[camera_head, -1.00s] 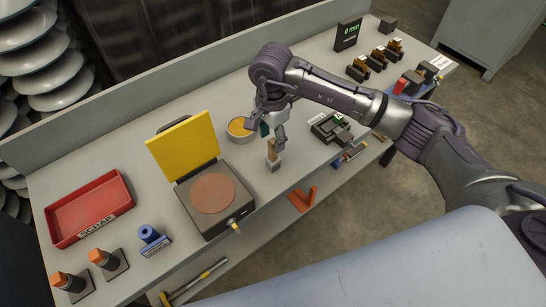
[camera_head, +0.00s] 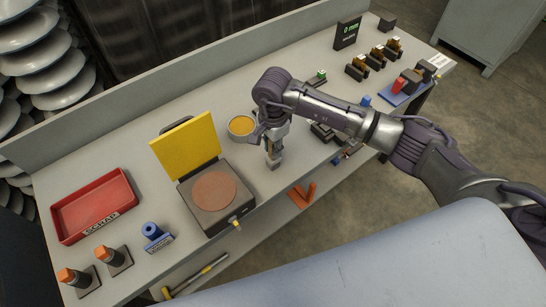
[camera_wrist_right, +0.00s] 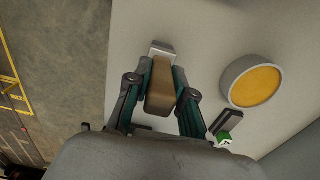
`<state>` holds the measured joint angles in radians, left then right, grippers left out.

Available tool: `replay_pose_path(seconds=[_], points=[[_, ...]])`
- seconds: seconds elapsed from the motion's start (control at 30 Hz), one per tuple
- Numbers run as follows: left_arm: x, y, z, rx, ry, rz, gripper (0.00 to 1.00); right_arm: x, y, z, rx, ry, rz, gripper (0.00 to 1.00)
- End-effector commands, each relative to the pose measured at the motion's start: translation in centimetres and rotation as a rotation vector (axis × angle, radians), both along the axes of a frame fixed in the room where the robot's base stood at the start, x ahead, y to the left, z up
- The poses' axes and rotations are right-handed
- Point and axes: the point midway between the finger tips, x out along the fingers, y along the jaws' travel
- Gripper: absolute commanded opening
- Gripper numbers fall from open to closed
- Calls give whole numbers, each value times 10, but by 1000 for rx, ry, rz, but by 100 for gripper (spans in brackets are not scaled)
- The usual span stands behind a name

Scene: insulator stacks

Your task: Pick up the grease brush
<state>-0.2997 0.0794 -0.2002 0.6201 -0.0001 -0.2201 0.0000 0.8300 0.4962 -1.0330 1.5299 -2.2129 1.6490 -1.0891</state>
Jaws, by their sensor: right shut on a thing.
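The grease brush has a tan wooden handle (camera_wrist_right: 161,90) that stands in a small grey holder (camera_head: 274,161) near the front edge of the bench. My right gripper (camera_wrist_right: 162,93) is shut on the handle, with one teal-lined finger on each side in the right wrist view. In the head view my right gripper (camera_head: 273,146) points down over the holder and hides most of the brush. The bristle end cannot be made out. My left gripper is not in view.
A round dish of yellow grease (camera_head: 241,126) stands just behind the brush; it also shows in the right wrist view (camera_wrist_right: 253,86). A hot plate (camera_head: 212,192) with a raised yellow lid (camera_head: 186,147) is to the left. A red tray (camera_head: 95,207) lies farther left.

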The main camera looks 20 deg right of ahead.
Motion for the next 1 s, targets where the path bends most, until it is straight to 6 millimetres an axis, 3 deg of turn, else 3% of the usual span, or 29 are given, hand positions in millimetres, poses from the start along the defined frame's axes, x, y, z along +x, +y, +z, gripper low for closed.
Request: replay_pose_path(seconds=[0.37,0.53,0.63,1.0], points=[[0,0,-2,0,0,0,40,1,0,4,1,-3,0,0],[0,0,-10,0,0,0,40,2,0,20,0,-6,1,0],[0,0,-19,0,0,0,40,3,0,40,0,-9,2,0],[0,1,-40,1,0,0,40,-69,-46,88,0,-5,1,0]])
